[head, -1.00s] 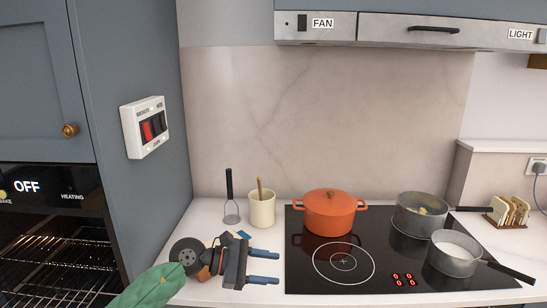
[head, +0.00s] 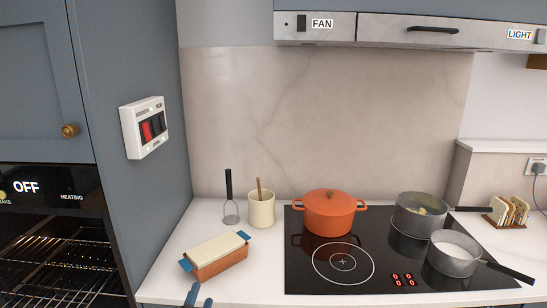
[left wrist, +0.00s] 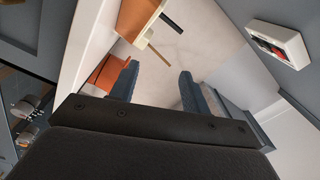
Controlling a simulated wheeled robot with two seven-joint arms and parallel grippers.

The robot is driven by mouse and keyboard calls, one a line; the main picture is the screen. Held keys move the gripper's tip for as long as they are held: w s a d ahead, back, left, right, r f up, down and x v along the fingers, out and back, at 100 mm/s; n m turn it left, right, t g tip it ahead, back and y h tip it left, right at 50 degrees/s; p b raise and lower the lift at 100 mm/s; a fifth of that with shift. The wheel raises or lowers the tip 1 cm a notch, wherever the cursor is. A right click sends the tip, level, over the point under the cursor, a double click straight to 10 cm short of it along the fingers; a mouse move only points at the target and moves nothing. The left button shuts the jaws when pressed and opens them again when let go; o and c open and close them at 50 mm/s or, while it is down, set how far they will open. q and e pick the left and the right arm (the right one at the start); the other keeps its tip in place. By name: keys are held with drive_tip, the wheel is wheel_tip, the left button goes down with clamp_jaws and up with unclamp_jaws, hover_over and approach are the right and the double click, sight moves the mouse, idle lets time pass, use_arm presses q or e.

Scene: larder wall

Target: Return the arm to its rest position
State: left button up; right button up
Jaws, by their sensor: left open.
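My left gripper (head: 197,295) shows only by its blue-grey fingertips at the bottom edge of the head view, just below the loaf-shaped tin. In the left wrist view my left gripper (left wrist: 158,86) has its two fingers apart, with nothing between them. The rest of my left arm is out of the head view. The loaf-shaped tin (head: 219,266), orange-brown with a pale top and blue ends, sits on the white counter, apart from the crock behind it. My right gripper is in neither view.
A cream crock (head: 262,211) with a wooden handle and a black-handled masher (head: 230,205) stand behind the tin. The hob (head: 320,283) holds an orange pot (head: 328,219) and two grey pans. A switch panel (head: 146,127) is on the left cabinet side. An oven (head: 55,250) is at left.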

use_arm(q)
drive_tip(key=s+a+f+n+g+y, duration=0.2)
drive_tip(key=s+a+f+n+g, duration=0.2)
drive_tip(key=s+f+n+g, duration=0.7)
drive_tip(key=s+f+g+h, duration=0.1)
drive_tip(key=s+f+g, duration=0.1)
drive_tip(key=s+f, duration=0.5)
drive_tip(key=s+f+g+h, duration=0.15)
drive_tip(key=s+f, duration=0.25)
drive_tip(key=s, duration=0.6)
drive_tip(key=s+d+f+g, duration=0.1)
drive_tip(key=d+f, duration=0.1)
drive_tip(key=f, duration=1.3)
drive_tip(key=s+d+f+g, duration=0.1)
drive_tip(key=s+d+f, duration=0.1)
drive_tip(key=f, duration=1.4)
drive_tip(key=shift+d+n, duration=0.3)
drive_tip(key=shift+d, duration=0.4)
drive_tip(key=shift+g, duration=0.25)
drive_tip(key=shift+c, duration=1.2)
drive_tip(key=shift+a, duration=0.1)
